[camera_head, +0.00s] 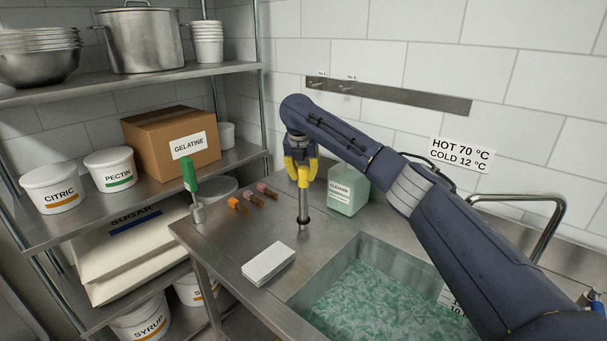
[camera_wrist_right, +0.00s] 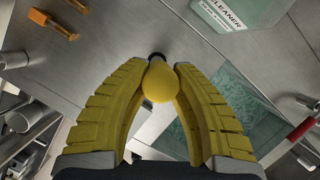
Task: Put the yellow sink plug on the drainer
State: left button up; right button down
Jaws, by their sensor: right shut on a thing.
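My right gripper (camera_head: 301,178), with yellow fingers, is shut on the yellow sink plug and points down. The plug's upright grey metal stem (camera_head: 304,203) shows below the fingers, with a dark ring near its lower end. Its round yellow knob (camera_wrist_right: 161,83) sits between the fingers in the right wrist view. The plug is over the steel drainer (camera_head: 232,248), left of the sink; I cannot tell whether its foot touches the surface. My left gripper is not in view.
The sink (camera_head: 375,300) holds greenish, cloudy water. A green cleaner bottle (camera_head: 347,192) stands behind the plug. A white block (camera_head: 268,263), small orange and pink-tipped brushes (camera_head: 236,204) and a green-handled tool (camera_head: 189,174) are on the drainer. Shelves stand at left.

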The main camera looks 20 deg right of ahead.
jog(key=shift+f, duration=0.1)
jog(key=c, duration=1.2)
grip_release()
jog(key=shift+o, duration=0.2)
jog(key=v, duration=1.2)
